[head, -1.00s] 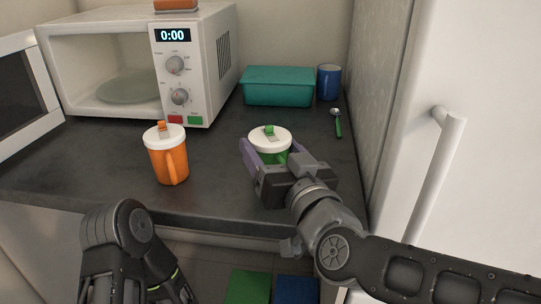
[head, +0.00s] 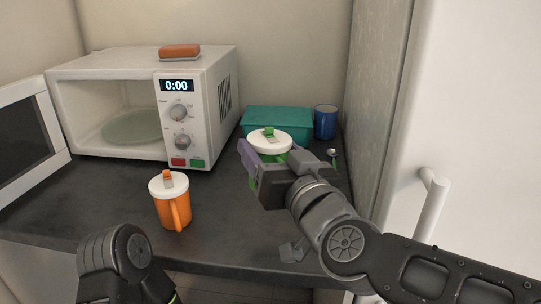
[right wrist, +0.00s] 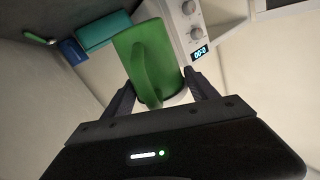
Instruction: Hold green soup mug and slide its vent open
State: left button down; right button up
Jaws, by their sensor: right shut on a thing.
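The green soup mug (head: 282,157) has a white lid with a green vent slider (head: 269,132) and a grey patch beside it. My right gripper (head: 273,163) is shut around the mug's body, hiding most of it in the head view. The mug looks upright and raised above the counter. In the right wrist view the green mug (right wrist: 158,50) sits between the two fingers, its handle facing the camera. My left arm shows at the lower left of the head view, but its gripper is out of view.
An orange mug (head: 174,212) with a white lid stands on the dark counter (head: 100,205). Behind are an open microwave (head: 217,75) with an orange block (head: 180,52) on top, a teal box (head: 290,121), a blue mug (head: 325,122) and a spoon (head: 333,155). A white door stands at right.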

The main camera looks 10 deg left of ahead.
jog(key=shift+f, duration=0.1)
dwell(0.6)
jog(key=shift+w+d+f+b, duration=0.1)
jog(key=shift+d+f+b, duration=0.05)
jog(key=shift+f+b, duration=2.05)
jog(key=shift+w+d+f+b, duration=0.1)
jog(key=shift+f+b, duration=1.85)
jog(key=shift+f, duration=0.4)
jog(key=shift+s+f, duration=0.1)
jog(key=shift+f, duration=0.45)
jog(key=o, duration=1.8)
jog(key=shift+r, duration=0.15)
jog(key=c, duration=1.6)
